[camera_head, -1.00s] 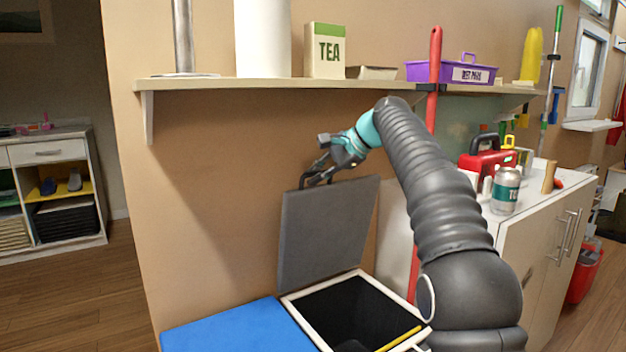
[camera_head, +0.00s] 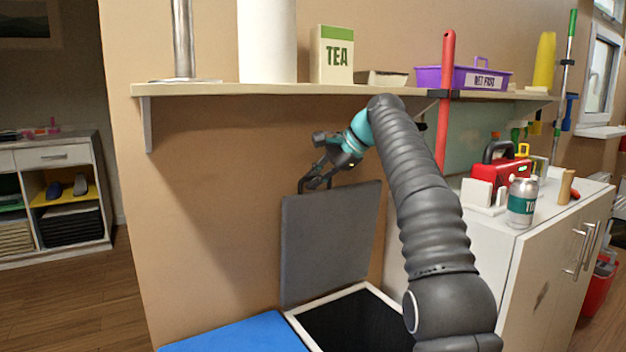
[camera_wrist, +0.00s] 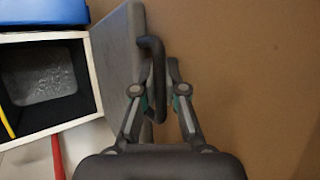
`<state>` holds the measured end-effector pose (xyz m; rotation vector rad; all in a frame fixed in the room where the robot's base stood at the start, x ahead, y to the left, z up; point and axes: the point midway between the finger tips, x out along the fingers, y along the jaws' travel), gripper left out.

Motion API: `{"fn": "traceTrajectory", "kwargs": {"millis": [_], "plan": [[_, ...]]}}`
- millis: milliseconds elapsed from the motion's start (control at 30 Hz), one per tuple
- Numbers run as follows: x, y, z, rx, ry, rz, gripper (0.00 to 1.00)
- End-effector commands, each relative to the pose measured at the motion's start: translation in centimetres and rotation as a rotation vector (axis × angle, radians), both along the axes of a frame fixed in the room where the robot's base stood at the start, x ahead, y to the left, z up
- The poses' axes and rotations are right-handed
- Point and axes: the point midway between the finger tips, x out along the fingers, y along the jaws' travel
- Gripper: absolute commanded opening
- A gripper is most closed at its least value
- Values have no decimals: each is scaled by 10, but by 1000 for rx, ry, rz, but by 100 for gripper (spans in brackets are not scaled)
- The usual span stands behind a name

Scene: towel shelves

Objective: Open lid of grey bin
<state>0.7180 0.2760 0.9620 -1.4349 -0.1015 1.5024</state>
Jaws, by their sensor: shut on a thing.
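The grey lid (camera_head: 330,245) stands raised, close to upright, against the tan wall in the head view. The open bin (camera_head: 296,318) below it has a white rim and a dark inside. My gripper (camera_head: 314,182) is at the lid's top edge, shut on the dark lid handle (camera_wrist: 152,70). In the wrist view my gripper (camera_wrist: 160,85) has a finger on each side of that handle. The lid (camera_wrist: 128,60) shows edge-on there, with the open bin (camera_wrist: 96,88) to its left.
A blue lid (camera_head: 235,338) lies beside the bin on the left. Above, a shelf (camera_head: 220,90) holds a tea box (camera_head: 331,55), a white roll (camera_head: 267,40) and a purple caddy (camera_head: 466,77). A white cabinet (camera_head: 550,250) stands to the right.

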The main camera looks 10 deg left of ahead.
Motion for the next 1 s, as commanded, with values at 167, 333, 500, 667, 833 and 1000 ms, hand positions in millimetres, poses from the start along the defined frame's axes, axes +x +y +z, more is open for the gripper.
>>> {"fn": "traceTrajectory", "kwargs": {"millis": [167,333,500,667,833,1000], "plan": [[2,-3,1,-3,-5,-7,33],[-1,4,0,-2,-3,4,37],[-2,6,0,-1,-2,7,37],[-2,4,2,-1,-2,7,37],[-4,-3,9,-1,-4,5,37],[-6,-11,10,-2,-2,5,37]]}}
